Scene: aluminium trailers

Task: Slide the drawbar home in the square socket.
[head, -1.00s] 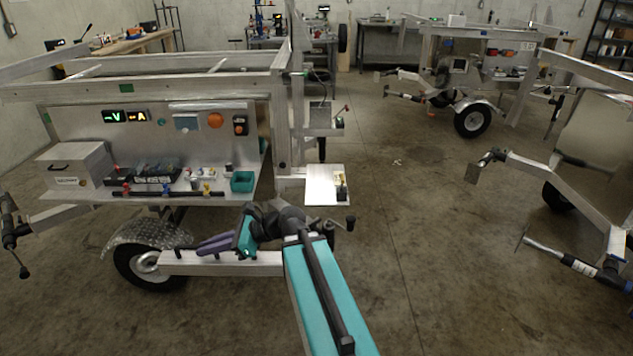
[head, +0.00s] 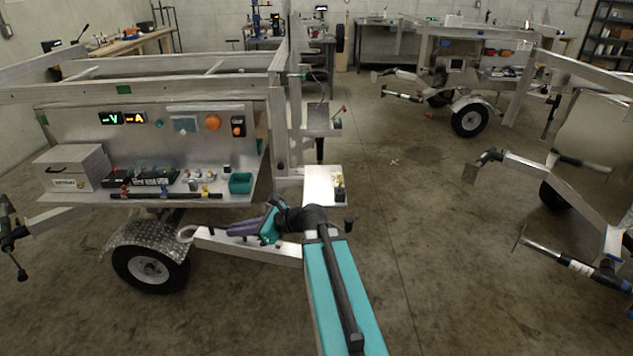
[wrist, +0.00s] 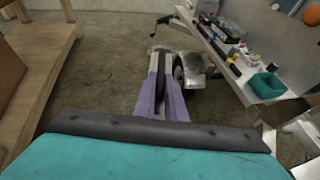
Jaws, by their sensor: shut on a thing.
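The drawbar (head: 248,247) is a long pale metal bar with a ring-like end at its left. It is in front of the trailer (head: 176,90), low beside the wheel, its left end higher than its right in the picture. My gripper (head: 231,229), with purple fingers, is shut on the drawbar near its middle. In the wrist view the fingers of my gripper (wrist: 163,88) lie close together and point along the floor toward the trailer's wheel. I cannot pick out the square socket in either view.
The trailer's wheel (head: 150,269) and tread-plate fender (head: 146,233) are close to the drawbar's left end. A shelf above holds a grey box (head: 72,168) and a teal bin (head: 240,183). More trailers stand at the right. The floor between is clear.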

